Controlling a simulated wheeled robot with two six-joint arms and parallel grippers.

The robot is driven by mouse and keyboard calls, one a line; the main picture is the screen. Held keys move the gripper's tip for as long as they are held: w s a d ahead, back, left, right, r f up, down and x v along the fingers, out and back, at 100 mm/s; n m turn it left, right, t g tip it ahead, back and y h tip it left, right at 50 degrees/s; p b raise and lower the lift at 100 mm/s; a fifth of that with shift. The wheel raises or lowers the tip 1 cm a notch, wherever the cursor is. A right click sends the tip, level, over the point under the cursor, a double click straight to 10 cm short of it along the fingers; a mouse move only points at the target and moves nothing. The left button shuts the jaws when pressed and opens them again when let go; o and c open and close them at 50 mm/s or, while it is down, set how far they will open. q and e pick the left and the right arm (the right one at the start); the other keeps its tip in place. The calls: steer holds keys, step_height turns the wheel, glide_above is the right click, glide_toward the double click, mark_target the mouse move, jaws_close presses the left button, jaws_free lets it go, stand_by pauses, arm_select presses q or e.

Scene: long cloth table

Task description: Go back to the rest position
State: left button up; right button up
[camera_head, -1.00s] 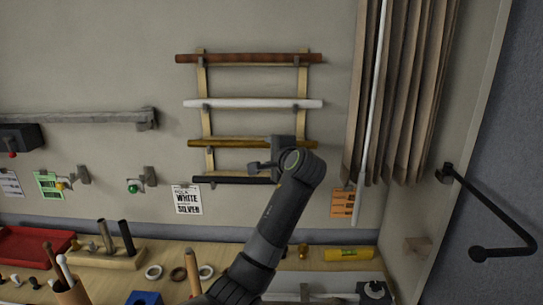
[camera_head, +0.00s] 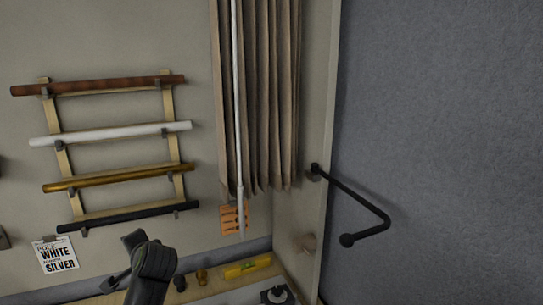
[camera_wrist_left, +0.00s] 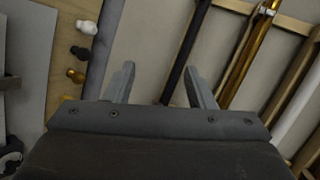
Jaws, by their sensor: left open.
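My left arm (camera_head: 152,268) rises from the bottom edge of the head view, just below the rod rack. Its gripper is mostly hidden or cut off there. In the left wrist view my left gripper (camera_wrist_left: 160,84) is open and empty, its two fingers apart. A black rod (camera_wrist_left: 186,50) shows beyond the fingers, in line with the gap between them. That black rod (camera_head: 128,217) is the lowest on the wall rack in the head view. My right gripper is not in view.
The rack also holds a gold rod (camera_head: 118,178), a white rod (camera_head: 110,134) and a brown rod (camera_head: 98,85). A curtain (camera_head: 262,90) hangs right of it. A black bent bar (camera_head: 360,205) juts from the side panel. A yellow level (camera_head: 247,267) lies on the worktop.

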arm_select(q)
steer(key=s+f+n+g+h, duration=0.2)
steer(key=s+f+n+h, duration=0.1)
steer(key=s+f, duration=1.35)
steer(key=s+d+f+n+g+h, duration=0.2)
steer(key=s+n, duration=0.1)
steer(key=s, duration=0.9)
steer(key=s+d+f+n+g+h, duration=0.1)
steer(key=s+d+f+n+h, duration=0.1)
steer(key=s, duration=1)
step_height(320, 180, down, 32)
steer(key=a+g+b, duration=0.2)
steer(key=b, duration=0.6)
steer(key=s+f+b, duration=0.3)
steer(key=s+f, duration=0.4)
steer(key=f, duration=0.4)
steer(key=s+d+f+b, duration=0.1)
steer(key=s+f+b, duration=0.2)
steer(key=s+f, duration=0.5)
step_height(320, 180, down, 4)
steer(key=shift+d+f+g+h, duration=0.2)
steer(key=shift+d+g+h, duration=0.05)
steer(key=shift+g+h, duration=0.15)
